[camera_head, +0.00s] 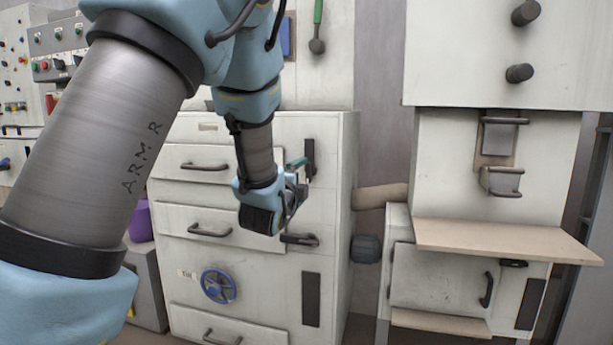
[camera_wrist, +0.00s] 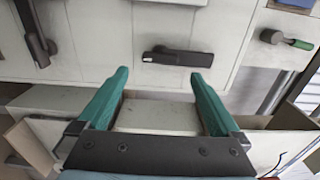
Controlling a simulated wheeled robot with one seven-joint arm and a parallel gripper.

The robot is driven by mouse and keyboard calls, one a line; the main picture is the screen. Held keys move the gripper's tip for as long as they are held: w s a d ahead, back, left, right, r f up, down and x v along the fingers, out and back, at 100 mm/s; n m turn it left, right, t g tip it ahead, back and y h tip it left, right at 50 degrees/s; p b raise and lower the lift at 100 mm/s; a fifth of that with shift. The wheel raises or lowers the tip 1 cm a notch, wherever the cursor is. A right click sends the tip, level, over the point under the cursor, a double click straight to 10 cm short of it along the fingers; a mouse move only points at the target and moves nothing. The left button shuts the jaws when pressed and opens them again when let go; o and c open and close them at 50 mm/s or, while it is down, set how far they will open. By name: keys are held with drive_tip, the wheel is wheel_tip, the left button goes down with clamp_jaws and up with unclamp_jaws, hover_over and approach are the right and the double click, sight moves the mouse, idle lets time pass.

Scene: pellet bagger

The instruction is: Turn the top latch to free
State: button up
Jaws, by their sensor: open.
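The top latch (camera_head: 309,158) is a black handle on the right column of the white cabinet, standing upright in the head view. In the wrist view the same latch (camera_wrist: 178,56) lies crosswise, ahead of the gap between my fingers. My gripper (camera_head: 299,176) is in front of the cabinet, close to the latch. Its two teal fingers (camera_wrist: 163,82) are spread with nothing between them, and they appear apart from the latch. A lower black latch (camera_head: 300,240) points sideways below; in the wrist view it shows at the left (camera_wrist: 35,42).
Drawers with dark handles (camera_head: 205,166) line the cabinet's left side, and some stand out from its face. A blue handwheel (camera_head: 217,286) sits lower down. A beige shelf (camera_head: 505,240) juts out at right.

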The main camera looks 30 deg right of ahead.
drive_tip(key=shift+v, duration=2.25)
drive_tip(key=w+a+f+n+g+y, duration=0.2)
drive_tip(key=a+f+n+y, duration=0.3)
drive_tip(key=a, duration=0.4)
drive_tip(key=w+a+f+n+g+y, duration=0.1)
drive_tip(key=w+a+f+n+y, duration=0.15)
drive_tip(key=a+f+n, duration=0.4)
drive_tip(key=s+a+f+n+g+y, duration=0.2)
drive_tip(key=s+a+n+g, duration=0.2)
drive_tip(key=s+a+n, duration=0.55)
drive_tip(key=s+a+f+n+g+y, duration=0.25)
drive_tip(key=s+a+n+g, duration=0.3)
drive_tip(key=a, duration=0.65)
wheel_tip(320, 180, up, 30)
drive_tip(key=p, duration=3)
drive_tip(key=shift+s+m+t, duration=0.2)
drive_tip(key=shift+m+t, duration=0.25)
drive_tip(key=shift+f, duration=0.15)
drive_tip(key=shift+c, duration=0.2)
